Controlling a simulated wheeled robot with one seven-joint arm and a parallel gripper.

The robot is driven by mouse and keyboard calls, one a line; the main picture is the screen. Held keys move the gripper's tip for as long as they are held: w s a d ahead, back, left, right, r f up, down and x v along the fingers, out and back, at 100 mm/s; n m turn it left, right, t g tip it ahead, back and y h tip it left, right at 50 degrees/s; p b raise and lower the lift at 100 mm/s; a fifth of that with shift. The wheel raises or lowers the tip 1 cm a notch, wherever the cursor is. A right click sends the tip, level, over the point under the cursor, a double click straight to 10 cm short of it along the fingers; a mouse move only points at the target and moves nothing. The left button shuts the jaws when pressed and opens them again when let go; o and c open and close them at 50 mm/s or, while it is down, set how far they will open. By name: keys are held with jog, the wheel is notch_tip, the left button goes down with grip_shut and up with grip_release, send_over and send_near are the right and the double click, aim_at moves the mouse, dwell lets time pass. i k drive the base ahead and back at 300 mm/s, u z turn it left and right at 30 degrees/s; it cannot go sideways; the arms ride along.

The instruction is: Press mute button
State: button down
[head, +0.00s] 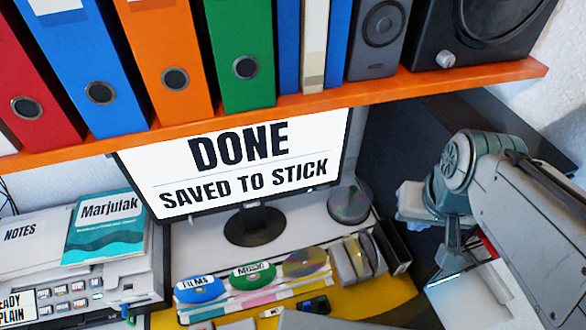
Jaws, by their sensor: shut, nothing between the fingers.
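No button with a readable mute label shows in the head view. A grey device (75,292) with several small buttons (70,287) stands at the lower left; their markings are too small to read. A black speaker (480,38) with a round light knob (445,60) stands on the orange shelf at the upper right, partly cut off by the frame. A smaller dark grey speaker (378,45) stands beside it. My gripper (442,281) points down at the right, below the shelf and apart from both speakers. It is shut and empty.
The orange shelf (300,107) holds several binders and overhangs the desk. A monitor (245,165) reads "DONE SAVED TO STICK". Discs (250,275), a disc spindle (349,204) and cases (358,258) crowd the desk. A white box (465,300) lies below my gripper.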

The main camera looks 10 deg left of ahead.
aim_at(248, 204)
jog(key=z, duration=0.1)
jog(key=k, duration=1.15)
jog(key=u, duration=0.45)
jog(key=i, duration=0.5)
